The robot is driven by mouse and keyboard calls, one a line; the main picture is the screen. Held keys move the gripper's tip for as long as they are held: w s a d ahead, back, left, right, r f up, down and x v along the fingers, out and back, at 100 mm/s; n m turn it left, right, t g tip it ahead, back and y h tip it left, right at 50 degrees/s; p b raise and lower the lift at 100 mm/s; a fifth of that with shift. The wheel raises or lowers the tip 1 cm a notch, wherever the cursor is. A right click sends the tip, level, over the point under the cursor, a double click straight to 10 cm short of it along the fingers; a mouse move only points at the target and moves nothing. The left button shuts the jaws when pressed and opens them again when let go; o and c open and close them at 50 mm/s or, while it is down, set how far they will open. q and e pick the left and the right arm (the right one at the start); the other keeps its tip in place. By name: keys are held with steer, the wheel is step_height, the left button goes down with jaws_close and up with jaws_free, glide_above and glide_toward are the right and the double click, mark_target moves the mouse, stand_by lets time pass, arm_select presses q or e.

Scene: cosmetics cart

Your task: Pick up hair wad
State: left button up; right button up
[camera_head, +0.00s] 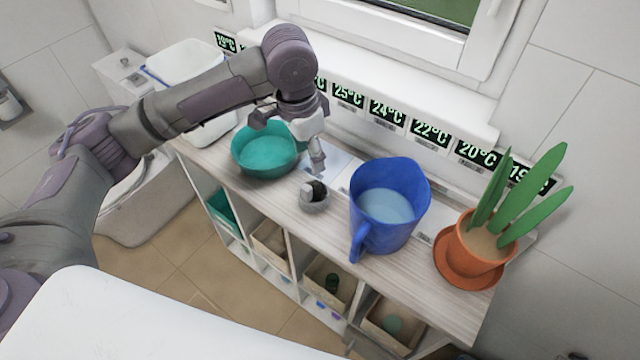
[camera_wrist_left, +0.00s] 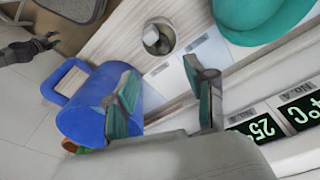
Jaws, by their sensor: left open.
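A small dark wad, which looks like the hair wad (camera_head: 315,188), sits inside a small grey round cup (camera_head: 314,204) on the wooden cart top. In the left wrist view the cup (camera_wrist_left: 149,34) shows near the top, with its contents partly shaded. My left gripper (camera_head: 290,143) is open and empty, above and behind the cup, near the teal bowl. In the left wrist view its two fingers (camera_wrist_left: 163,82) stand apart, with the cup beyond them. What seems to be my right gripper (camera_wrist_left: 42,44) shows small at the left edge there; its jaw state is unclear.
A teal bowl (camera_head: 265,163) stands left of the cup, and a blue pitcher (camera_head: 385,215) with liquid stands right of it. A potted plant (camera_head: 475,250) is at the right end. Temperature displays (camera_head: 388,112) line the wall ledge behind. Shelves with bins lie below.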

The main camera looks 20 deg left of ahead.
arm_select(q)
glide_above(315, 182)
steer(key=s, duration=0.1)
step_height(315, 182, down, 4)
steer(key=shift+a+f, duration=0.2)
steer(key=shift+f, duration=0.2)
steer(key=shift+w+f, duration=0.1)
steer(key=shift+f, duration=0.15)
steer(key=f, duration=0.1)
steer(key=f+p, duration=0.1)
steer(key=f, duration=0.2)
steer(key=shift+w+d+f+p, duration=0.15)
steer(key=shift+w+d+p, duration=0.05)
steer(key=shift+w+p, duration=0.2)
steer(key=shift+f, duration=0.2)
arm_select(e)
steer(key=shift+s+a+r, duration=0.2)
steer(key=shift+s+r, duration=0.05)
steer(key=shift+r, duration=0.25)
steer(key=shift+s+a+r, duration=0.2)
steer(key=shift+s+r, duration=0.05)
steer(key=shift+r, duration=0.2)
arm_select(q)
steer(key=shift+c, duration=0.7)
steer(key=c, duration=0.7)
arm_select(e)
steer(key=shift+s, duration=0.2)
